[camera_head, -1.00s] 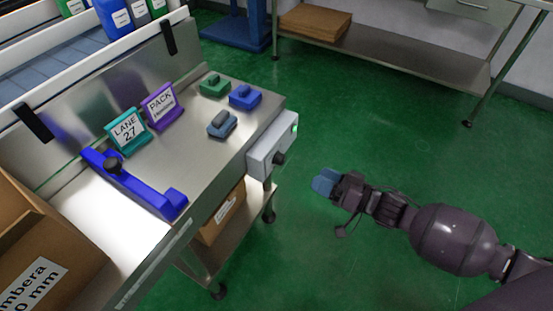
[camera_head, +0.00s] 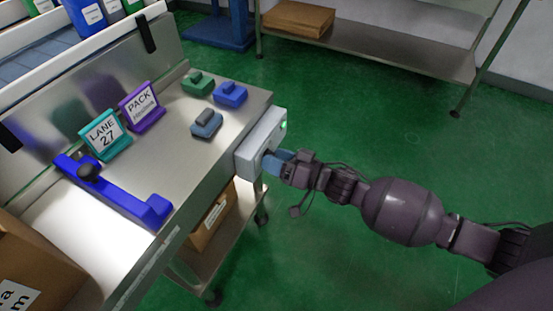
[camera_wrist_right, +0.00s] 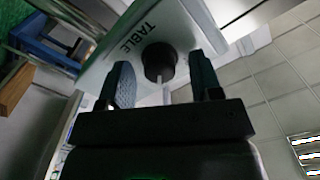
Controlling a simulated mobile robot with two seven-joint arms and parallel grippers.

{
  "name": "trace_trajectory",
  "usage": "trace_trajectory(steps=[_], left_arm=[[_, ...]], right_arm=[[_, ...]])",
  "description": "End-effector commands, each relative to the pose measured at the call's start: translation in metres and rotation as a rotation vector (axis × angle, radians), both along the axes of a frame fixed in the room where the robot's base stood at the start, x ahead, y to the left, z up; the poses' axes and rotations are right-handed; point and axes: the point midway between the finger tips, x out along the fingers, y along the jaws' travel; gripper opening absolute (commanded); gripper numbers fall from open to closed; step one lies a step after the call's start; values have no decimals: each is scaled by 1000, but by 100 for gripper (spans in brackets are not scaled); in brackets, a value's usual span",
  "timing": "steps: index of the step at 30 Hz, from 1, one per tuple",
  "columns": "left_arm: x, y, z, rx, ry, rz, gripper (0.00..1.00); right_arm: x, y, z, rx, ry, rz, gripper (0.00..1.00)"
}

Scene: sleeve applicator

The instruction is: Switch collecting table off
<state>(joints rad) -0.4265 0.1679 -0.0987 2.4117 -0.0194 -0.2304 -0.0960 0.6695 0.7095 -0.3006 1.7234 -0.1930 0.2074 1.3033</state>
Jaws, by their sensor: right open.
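The collecting table (camera_head: 185,165) is a steel table at the left of the head view. A grey switch box (camera_head: 256,140) with a lit green light (camera_head: 283,125) is fixed to its right end. In the right wrist view the box (camera_wrist_right: 190,27) shows the word TABLE and a round black knob (camera_wrist_right: 159,62). My right gripper (camera_head: 276,160) is at the box's face. In the wrist view its two blue fingers (camera_wrist_right: 163,82) are open, one on each side of the knob, with gaps visible. The knob is hidden behind the gripper in the head view. My left gripper is out of view.
On the table stand a teal LANE 27 sign (camera_head: 105,134), a purple PACK sign (camera_head: 141,106), a blue bracket (camera_head: 115,195) and several small blocks. A cardboard box (camera_head: 212,215) sits on the shelf below. Green floor (camera_head: 370,120) is clear to the right.

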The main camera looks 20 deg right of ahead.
Motion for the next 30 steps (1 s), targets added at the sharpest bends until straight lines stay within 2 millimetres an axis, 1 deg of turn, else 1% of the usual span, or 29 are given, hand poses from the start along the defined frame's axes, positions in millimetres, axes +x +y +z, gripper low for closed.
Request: trace_trajectory(steps=[5,6,14,15,23,30], left_arm=[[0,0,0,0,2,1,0],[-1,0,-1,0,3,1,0],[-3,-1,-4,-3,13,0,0],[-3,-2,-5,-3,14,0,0],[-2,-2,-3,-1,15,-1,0],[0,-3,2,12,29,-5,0]], right_arm=[[0,0,0,0,0,0,59],[0,0,0,0,0,0,56],[0,0,0,0,0,0,16],[0,0,0,0,0,0,10],[0,0,1,-19,-16,-1,9],[1,0,5,-110,-90,-1,9]])
